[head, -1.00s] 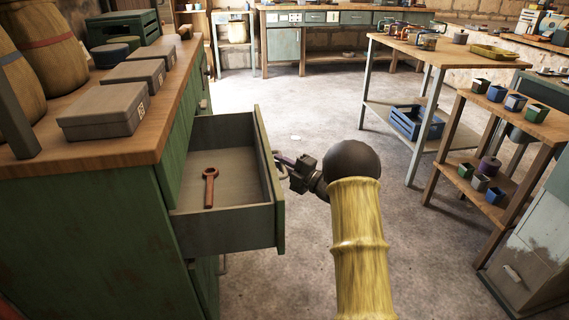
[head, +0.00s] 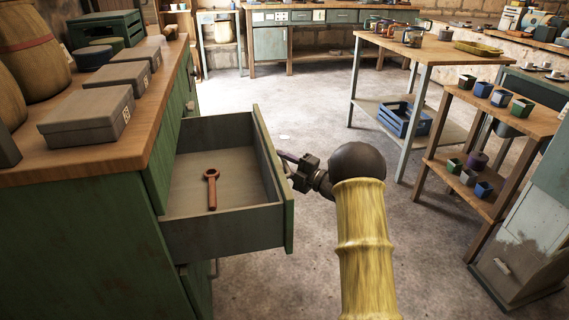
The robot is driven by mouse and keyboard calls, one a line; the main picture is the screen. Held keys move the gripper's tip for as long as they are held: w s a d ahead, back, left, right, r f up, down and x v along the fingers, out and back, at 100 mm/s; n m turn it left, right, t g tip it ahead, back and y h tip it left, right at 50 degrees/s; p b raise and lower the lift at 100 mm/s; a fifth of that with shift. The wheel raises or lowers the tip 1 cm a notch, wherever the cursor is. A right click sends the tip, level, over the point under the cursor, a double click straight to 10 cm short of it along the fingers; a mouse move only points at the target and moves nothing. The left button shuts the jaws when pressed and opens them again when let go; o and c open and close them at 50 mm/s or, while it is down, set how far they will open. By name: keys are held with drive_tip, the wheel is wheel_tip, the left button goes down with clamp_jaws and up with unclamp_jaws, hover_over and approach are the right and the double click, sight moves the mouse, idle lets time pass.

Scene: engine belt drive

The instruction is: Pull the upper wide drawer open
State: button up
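The upper wide drawer (head: 228,240) of the green cabinet stands well out from the cabinet, its grey inside open to view. A reddish-brown wrench (head: 212,188) lies on the drawer floor. My gripper (head: 290,168) is at the outer side of the drawer front (head: 272,170), at its handle. The fingers appear closed around the handle, though they are small and dark and partly hidden by the drawer front's edge. My arm reaches in from the bottom right of the head view.
Grey boxes (head: 88,113) and sacks stand on the cabinet's wooden top (head: 70,172). To the right are a table (head: 440,50) and a shelf (head: 510,115) with small pots. The concrete floor (head: 300,115) between them is clear.

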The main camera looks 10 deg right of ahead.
drive_tip(key=shift+d, duration=0.1)
drive_tip(key=p+v, duration=0.4)
drive_tip(key=v, duration=1.3)
drive_tip(key=shift+p, duration=0.4)
drive_tip(key=shift+s, duration=0.15)
drive_tip(key=w+a+r+m+h+p, duration=0.2)
drive_tip(key=a+r+m+h+p, duration=0.2)
drive_tip(key=r+m+h, duration=0.65)
drive_tip(key=s+a+f+m+g+h+p, duration=0.1)
drive_tip(key=s+a+m+g, duration=0.35)
drive_tip(key=s, duration=0.45)
drive_tip(key=s+a+m+g+h+p, duration=0.1)
drive_tip(key=s+a+m+g, duration=0.3)
drive_tip(key=s, duration=0.5)
drive_tip(key=s+a+f+m+g+h+p, duration=0.1)
drive_tip(key=s+a+m+g, duration=0.15)
drive_tip(key=s+m, duration=0.5)
wheel_tip(320, 180, up, 38)
drive_tip(key=s+n+p, duration=0.1)
drive_tip(key=p, duration=3.6)
drive_tip(key=shift+s+d, duration=0.25)
drive_tip(key=shift+d, duration=0.1)
